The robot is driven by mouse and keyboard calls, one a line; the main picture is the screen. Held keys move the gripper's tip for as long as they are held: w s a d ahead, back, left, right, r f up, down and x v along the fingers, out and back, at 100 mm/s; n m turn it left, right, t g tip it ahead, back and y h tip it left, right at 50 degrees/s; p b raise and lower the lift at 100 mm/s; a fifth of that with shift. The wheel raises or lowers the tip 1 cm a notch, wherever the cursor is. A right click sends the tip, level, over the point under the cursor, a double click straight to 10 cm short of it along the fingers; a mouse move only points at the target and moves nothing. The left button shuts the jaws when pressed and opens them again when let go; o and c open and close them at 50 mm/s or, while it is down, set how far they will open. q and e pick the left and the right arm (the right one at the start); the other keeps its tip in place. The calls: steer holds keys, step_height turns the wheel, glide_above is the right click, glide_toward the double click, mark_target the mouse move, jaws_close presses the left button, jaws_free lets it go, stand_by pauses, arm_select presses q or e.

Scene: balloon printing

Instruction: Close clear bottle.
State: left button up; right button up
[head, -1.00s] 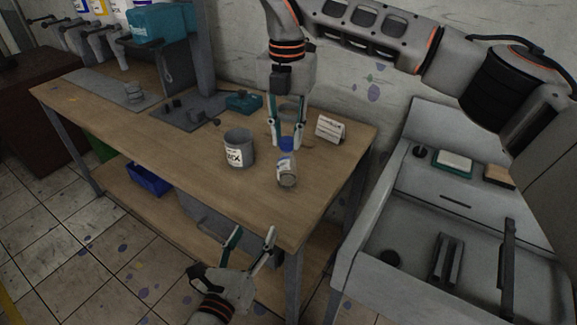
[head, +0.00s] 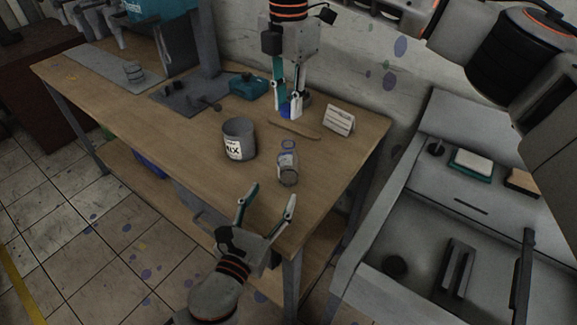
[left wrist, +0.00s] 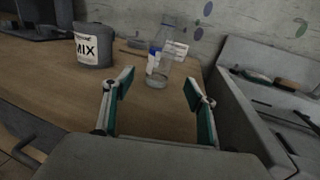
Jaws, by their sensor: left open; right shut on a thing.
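The clear bottle (head: 287,165) stands upright near the right end of the bench, with its neck uncovered; it also shows in the left wrist view (left wrist: 160,67). My right gripper (head: 289,108) is shut on a blue cap (head: 285,111), behind and apart from the bottle in the head view. The fingers partly hide the cap. My left gripper (head: 266,205) is open and empty at the bench's front edge, below the bottle in the head view. Its two fingers (left wrist: 159,105) show apart in the left wrist view, with the bottle beyond them.
A grey MIX can (head: 239,140) stands left of the bottle. A wooden stick (head: 294,131) and a small white card stand (head: 339,119) are behind it. A teal object (head: 248,86) lies farther back. A sink (head: 420,235) is to the right of the bench (head: 185,145).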

mark_target(285, 173)
arm_select(q)
steer(key=x, duration=1.1)
steer(key=shift+w+d, duration=0.15)
steer(key=shift+w, duration=0.15)
jaws_close()
arm_select(e)
steer(key=shift+f, duration=2.5)
